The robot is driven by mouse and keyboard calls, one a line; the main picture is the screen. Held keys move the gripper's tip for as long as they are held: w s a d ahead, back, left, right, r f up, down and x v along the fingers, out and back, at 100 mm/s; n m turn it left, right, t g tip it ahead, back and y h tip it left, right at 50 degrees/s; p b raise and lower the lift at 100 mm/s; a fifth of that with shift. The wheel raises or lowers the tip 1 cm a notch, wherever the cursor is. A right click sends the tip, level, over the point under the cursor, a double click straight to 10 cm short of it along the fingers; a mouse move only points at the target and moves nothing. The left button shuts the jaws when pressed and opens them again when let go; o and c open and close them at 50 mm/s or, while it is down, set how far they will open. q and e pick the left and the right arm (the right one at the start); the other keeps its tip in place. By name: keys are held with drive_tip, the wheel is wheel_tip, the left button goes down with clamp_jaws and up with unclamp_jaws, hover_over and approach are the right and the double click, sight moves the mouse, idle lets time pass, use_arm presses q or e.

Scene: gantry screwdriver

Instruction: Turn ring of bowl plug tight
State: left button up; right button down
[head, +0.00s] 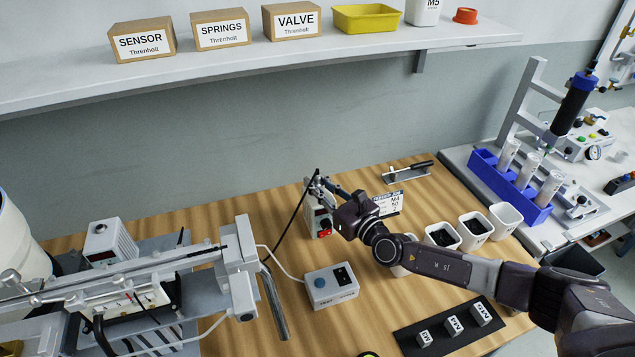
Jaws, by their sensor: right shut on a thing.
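My right gripper (326,187) reaches in from the right and points left, at the top of a small pale unit with a red switch (323,226) on the wooden bench. Its fingers are shut on a small part there, which I take to be the plug's ring. The part is mostly hidden by the fingers, so I cannot tell how far it is turned. A black cable (296,216) runs from beside the fingertips down to the bench. My left gripper is not in view.
A grey control box with a blue knob (331,285) stands in front. White bins (474,228) with dark parts and a label card (388,204) stand to the right. A metal gantry (236,270) fills the left. A blue tube rack (512,188) stands far right.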

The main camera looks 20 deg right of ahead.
drive_tip(key=m+h+p, duration=0.2)
drive_tip(key=h+p, duration=0.1)
drive_tip(key=m+t+h+p, duration=0.1)
drive_tip(key=m+h+p, duration=0.1)
drive_tip(key=h+p, duration=0.1)
drive_tip(key=shift+a+r, duration=0.15)
drive_tip(key=shift+m+h+p, duration=0.3)
drive_tip(key=shift+m+h, duration=0.2)
drive_tip(key=shift+h, duration=0.2)
drive_tip(key=shift+m+h, duration=0.4)
drive_tip(key=shift+h, duration=0.2)
drive_tip(key=h, duration=0.1)
drive_tip(key=m+h, duration=0.1)
drive_tip(key=shift+f+m+h+b, duration=0.3)
drive_tip(key=shift+h, duration=0.1)
drive_tip(key=m+g+h+b, duration=0.1)
drive_tip(key=m+g+h, duration=0.1)
drive_tip(key=h, duration=0.1)
drive_tip(key=shift+b, duration=0.3)
drive_tip(key=shift+r+m+g+h+b, duration=0.1)
drive_tip(key=shift+m+g+h+b, duration=0.25)
drive_tip(key=shift+m+h, duration=0.35)
drive_tip(key=c, duration=1.8)
unclamp_jaws()
